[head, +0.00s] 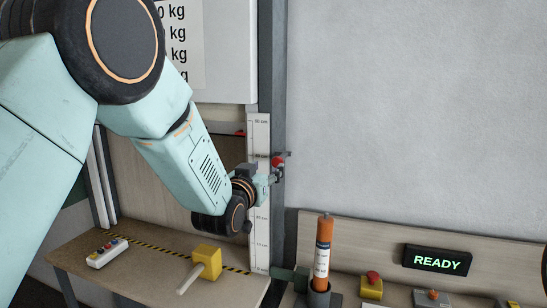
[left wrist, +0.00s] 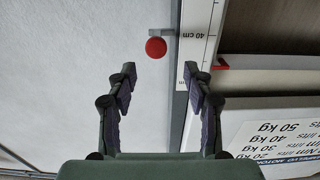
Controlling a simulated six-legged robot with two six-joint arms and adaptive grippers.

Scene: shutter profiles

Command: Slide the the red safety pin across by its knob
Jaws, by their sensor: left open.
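The red knob (head: 278,162) of the safety pin shows beside the dark upright post, at the right of the height scale. In the left wrist view the round red knob (left wrist: 156,47) sits on a short grey bar by the 40 cm mark. My left gripper (head: 274,177) is at the post, close to the knob; its fingers are small and partly hidden there. In the left wrist view my left gripper (left wrist: 160,72) is open and empty, and the knob appears just beyond the fingertips, between their lines. Contact does not show. My right gripper is not in view.
A white height scale (head: 259,235) runs along the post (head: 279,60). A red pointer (left wrist: 220,64) is beside the scale. Below are a yellow block with a handle (head: 207,260), a button box (head: 107,252), an orange cylinder (head: 323,250) and a READY display (head: 437,260).

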